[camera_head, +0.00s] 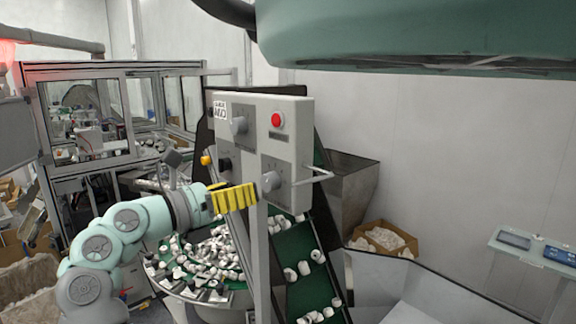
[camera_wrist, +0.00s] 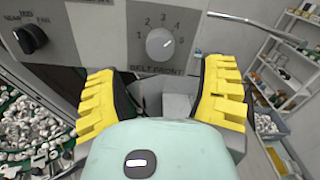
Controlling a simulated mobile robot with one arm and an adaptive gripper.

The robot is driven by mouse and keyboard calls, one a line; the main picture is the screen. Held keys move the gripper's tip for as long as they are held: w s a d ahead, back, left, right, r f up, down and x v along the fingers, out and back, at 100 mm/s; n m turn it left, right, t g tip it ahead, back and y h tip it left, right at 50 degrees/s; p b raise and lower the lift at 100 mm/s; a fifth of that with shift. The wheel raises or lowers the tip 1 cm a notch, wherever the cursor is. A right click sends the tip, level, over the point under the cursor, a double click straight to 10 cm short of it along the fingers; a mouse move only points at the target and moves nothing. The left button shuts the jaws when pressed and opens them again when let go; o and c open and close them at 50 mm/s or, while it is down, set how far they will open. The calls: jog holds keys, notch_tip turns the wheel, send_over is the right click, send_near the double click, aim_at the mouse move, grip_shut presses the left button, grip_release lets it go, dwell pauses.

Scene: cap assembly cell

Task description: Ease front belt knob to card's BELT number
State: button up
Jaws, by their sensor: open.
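The front belt knob (camera_wrist: 160,44) is a round grey dial on the panel, above the lettering BELT FRONT, with numbers 1 to 5 arched over it. A pale mark sits on its right side, roughly toward 4 or 5; I cannot tell exactly which. It also shows in the head view (camera_head: 270,181). My gripper (camera_wrist: 165,88) is open and empty, its yellow fingers spread left and right below the knob, apart from it. In the head view my gripper (camera_head: 252,195) is close in front of the panel. A white card (camera_head: 221,111) is at the panel's upper left; its text is unreadable.
A black NEAR/MID/FAR selector (camera_wrist: 31,38) is left of the knob. The grey panel (camera_head: 252,102) carries a red button (camera_head: 277,120) and another grey knob (camera_head: 238,125). A metal bar (camera_head: 316,174) juts out right of the knob. A green conveyor (camera_head: 311,270) with white caps runs below.

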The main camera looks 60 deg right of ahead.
aim_at(265, 184)
jog(key=p+x, duration=0.2)
jog(key=x, duration=0.3)
jog(key=shift+s+d+r+p, duration=0.15)
jog(key=shift+s+d+p, duration=0.05)
jog(key=shift+p, duration=0.2)
jog(key=shift+s+d+f, duration=0.15)
jog(key=shift+d+f, duration=0.05)
jog(key=shift+d, duration=0.3)
jog(key=shift+o, duration=0.3)
grip_shut()
